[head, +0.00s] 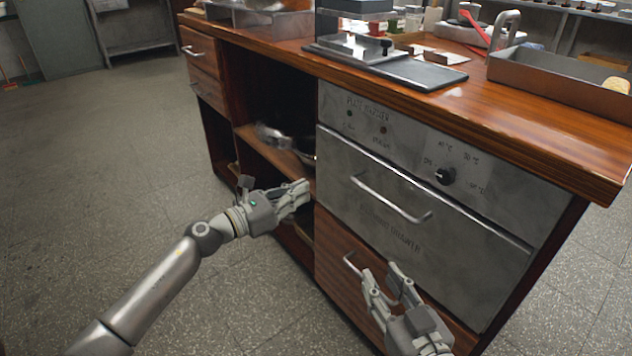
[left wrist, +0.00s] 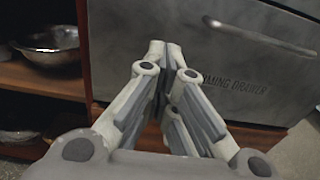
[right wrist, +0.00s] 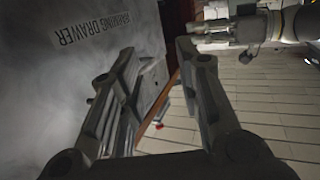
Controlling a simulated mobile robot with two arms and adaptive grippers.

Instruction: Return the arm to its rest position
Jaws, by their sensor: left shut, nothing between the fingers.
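My left gripper (head: 303,188) is shut and empty in front of the counter, by the edge between the open shelves and the steel drawer front. In the left wrist view its fingertips (left wrist: 165,45) are together. My right gripper (head: 384,268) is open and low in front of the wooden panel under the warming drawer. In the right wrist view its fingers (right wrist: 160,50) are apart with nothing between them. The warming drawer (head: 340,198) is closed, and its handle (head: 390,205) is apart from both grippers.
The wooden counter (head: 560,130) holds a metal tray (head: 530,75), a black board (head: 425,75) and jars at the back. Open shelves (head: 255,145) hold metal bowls (left wrist: 50,45). A knob (head: 445,176) sits on the control panel.

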